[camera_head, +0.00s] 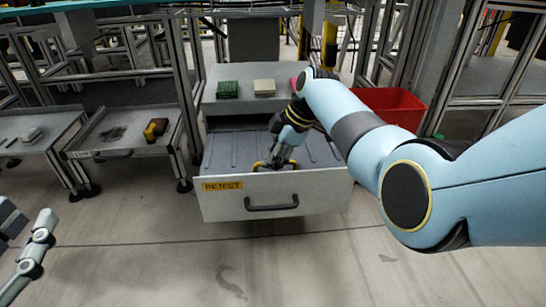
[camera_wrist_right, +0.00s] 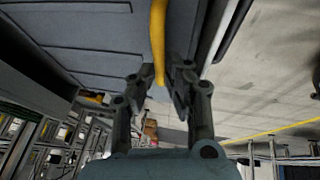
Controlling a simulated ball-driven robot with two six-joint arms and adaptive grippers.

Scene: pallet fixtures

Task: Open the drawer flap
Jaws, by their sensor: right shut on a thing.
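The drawer (camera_head: 318,193) with the yellow REJECT label (camera_head: 222,186) stands pulled out, with a black bar handle (camera_head: 271,207) on its white front. Inside it lies a grey ribbed panel (camera_head: 231,150), seemingly the flap, with a yellow handle (camera_head: 258,165) near the drawer front. My right gripper (camera_head: 278,160) reaches down onto this handle. In the right wrist view its fingers (camera_wrist_right: 160,83) are closed around the yellow bar (camera_wrist_right: 158,35). The panel looks roughly flat; the gripper hides part of it. Part of my left gripper (camera_head: 36,245) shows at lower left, away from the drawer.
Green (camera_head: 227,89) and beige (camera_head: 264,87) blocks sit on the top behind the drawer. A red bin (camera_head: 392,106) stands to the right. Side trays (camera_head: 120,150) with small items are to the left. The floor in front is clear.

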